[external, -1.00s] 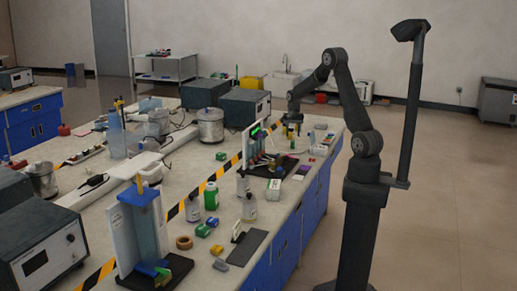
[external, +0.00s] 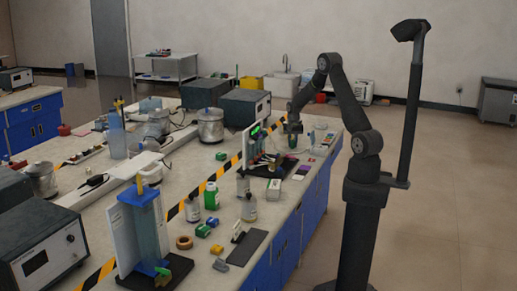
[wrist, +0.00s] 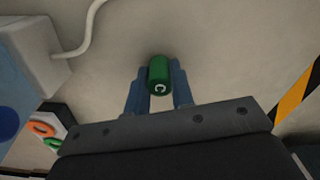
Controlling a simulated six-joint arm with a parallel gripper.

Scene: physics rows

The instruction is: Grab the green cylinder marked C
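The green cylinder (wrist: 159,74) has a white letter C on the side that faces the wrist camera. It stands between the two blue-grey fingers of my gripper (wrist: 160,85), with no clear gap on either side, so my gripper looks shut on it. In the external view my gripper (external: 293,127) points down over the far right part of the bench, and a small green shape (external: 292,142) shows just below it. Whether the cylinder's base touches the bench is hard to tell.
In the external view a stand with tubes (external: 262,150) is close left of my gripper.

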